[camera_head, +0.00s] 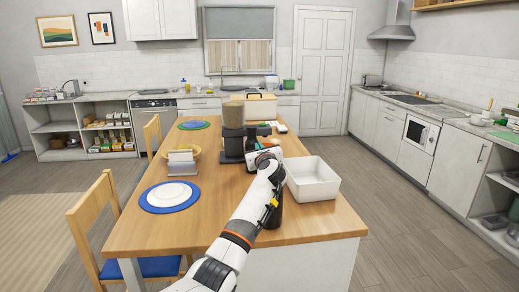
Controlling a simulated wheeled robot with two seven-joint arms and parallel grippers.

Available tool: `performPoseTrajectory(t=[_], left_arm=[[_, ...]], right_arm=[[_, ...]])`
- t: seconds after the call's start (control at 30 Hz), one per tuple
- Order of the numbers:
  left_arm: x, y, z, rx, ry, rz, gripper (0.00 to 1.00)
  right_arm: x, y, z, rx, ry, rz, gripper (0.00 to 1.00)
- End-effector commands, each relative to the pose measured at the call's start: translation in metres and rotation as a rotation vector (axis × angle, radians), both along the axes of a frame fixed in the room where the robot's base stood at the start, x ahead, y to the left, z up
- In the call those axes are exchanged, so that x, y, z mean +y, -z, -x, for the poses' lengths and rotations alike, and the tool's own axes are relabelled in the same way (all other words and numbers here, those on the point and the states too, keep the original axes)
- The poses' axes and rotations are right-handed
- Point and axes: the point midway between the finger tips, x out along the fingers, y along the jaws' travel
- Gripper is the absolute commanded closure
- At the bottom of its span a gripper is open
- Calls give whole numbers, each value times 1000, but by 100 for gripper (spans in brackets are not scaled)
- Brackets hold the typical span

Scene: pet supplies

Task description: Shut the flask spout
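A dark cylinder (275,214), which looks like the flask, stands upright on the wooden table near its front edge.
A white open bin (313,179) stands just right of my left gripper. A dark appliance (233,140) stands behind it to the left. A white plate on a blue mat (170,195) lies at the table's left. The wooden table's (205,225) front left is clear.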

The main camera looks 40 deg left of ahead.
Motion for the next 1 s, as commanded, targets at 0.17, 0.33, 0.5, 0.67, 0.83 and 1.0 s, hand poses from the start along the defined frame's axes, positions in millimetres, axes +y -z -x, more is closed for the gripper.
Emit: performPoseTrajectory(t=[0.17,0.33,0.5,0.67,0.83,1.0], left_arm=[[0,0,0,4,0,-2,100],[-2,-1,-2,36,2,-22,100],[-5,-4,-6,109,1,-74,100],[-9,-4,-11,207,2,-144,100],[-12,-4,-16,311,2,-219,100],[-16,-3,-20,398,2,-284,100]], right_arm=[[0,-1,0,0,0,0,64],[0,-6,0,0,0,0,64],[0,-17,0,0,0,0,64],[0,-29,0,0,0,0,64],[1,-40,0,-1,1,-1,64],[2,-47,0,-1,2,-2,64]])
